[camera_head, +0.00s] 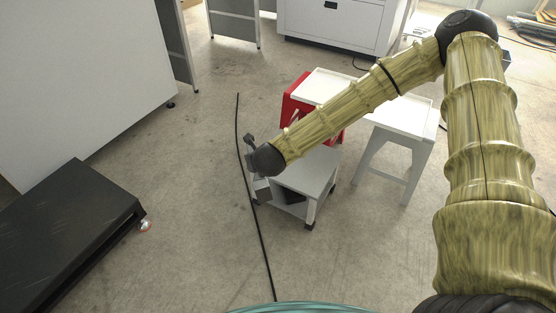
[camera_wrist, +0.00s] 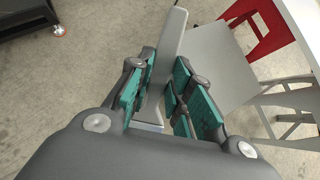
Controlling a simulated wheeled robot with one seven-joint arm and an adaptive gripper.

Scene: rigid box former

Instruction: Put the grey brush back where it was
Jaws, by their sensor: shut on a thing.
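The grey brush (camera_wrist: 172,45) stands between the teal-padded fingers of my gripper (camera_wrist: 163,95) in the wrist view. Its flat grey body extends beyond the fingers toward the top of the picture. A pale bluish end shows low between the fingers. My gripper is shut on it. In the head view my gripper (camera_head: 254,170) is at the left side of a low grey stand (camera_head: 305,172), partly hidden by my wrist. I cannot tell the exact gap between brush and stand. The stand's grey top also shows in the wrist view (camera_wrist: 222,75), right of the brush.
A red stool (camera_head: 294,103) and white tables (camera_head: 405,116) stand behind and right of the grey stand. A black low platform (camera_head: 70,225) is at the left. A black cable (camera_head: 258,235) runs along the floor. The floor between platform and stand is otherwise clear.

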